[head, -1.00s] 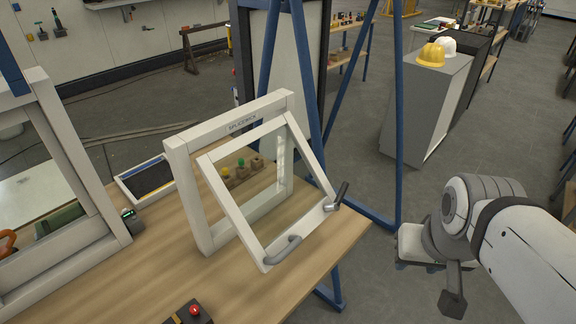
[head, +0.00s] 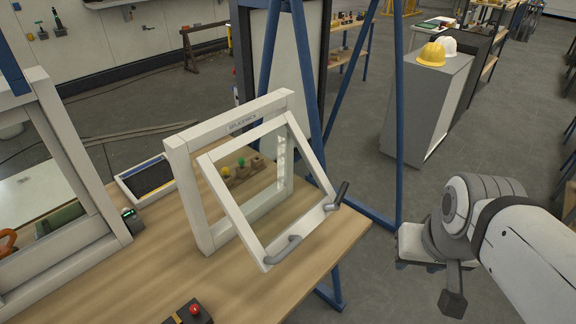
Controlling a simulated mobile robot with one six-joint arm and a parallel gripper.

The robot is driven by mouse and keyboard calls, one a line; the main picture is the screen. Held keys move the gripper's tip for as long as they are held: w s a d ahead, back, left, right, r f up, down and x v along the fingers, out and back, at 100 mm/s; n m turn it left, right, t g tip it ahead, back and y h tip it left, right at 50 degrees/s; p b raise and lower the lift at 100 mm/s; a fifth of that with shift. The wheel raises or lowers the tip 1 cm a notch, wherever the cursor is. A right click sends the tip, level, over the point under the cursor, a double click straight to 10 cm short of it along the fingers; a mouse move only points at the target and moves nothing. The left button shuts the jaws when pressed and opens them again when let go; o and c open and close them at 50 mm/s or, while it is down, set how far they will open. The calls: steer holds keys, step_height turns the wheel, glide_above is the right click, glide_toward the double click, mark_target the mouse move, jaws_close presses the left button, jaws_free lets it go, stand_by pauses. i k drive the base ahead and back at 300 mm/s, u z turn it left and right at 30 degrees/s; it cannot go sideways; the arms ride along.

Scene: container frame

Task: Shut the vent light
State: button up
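The vent light is a white framed sash (head: 233,218) in a white fixed frame (head: 178,160) standing on the wooden bench. The sash is tilted open, its lower edge swung out toward the right front. It carries a curved grey handle (head: 283,250) at its lower left corner and a dark lever handle (head: 338,196) at its lower right corner. My gripper (head: 453,302) is at the lower right, over the floor, well apart from the sash. My arm link hides part of it, and its opening does not show clearly.
A black box with a red button (head: 194,311) sits on the bench front. A larger white frame (head: 72,160) stands at the left. Blue posts (head: 399,120) rise behind the bench. A grey cabinet (head: 425,105) with helmets stands farther back.

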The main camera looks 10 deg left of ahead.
mark_target(272, 253)
steer(key=z, duration=0.9)
steer(key=k, duration=1.55)
steer(key=u, duration=0.45)
steer(key=i, duration=1)
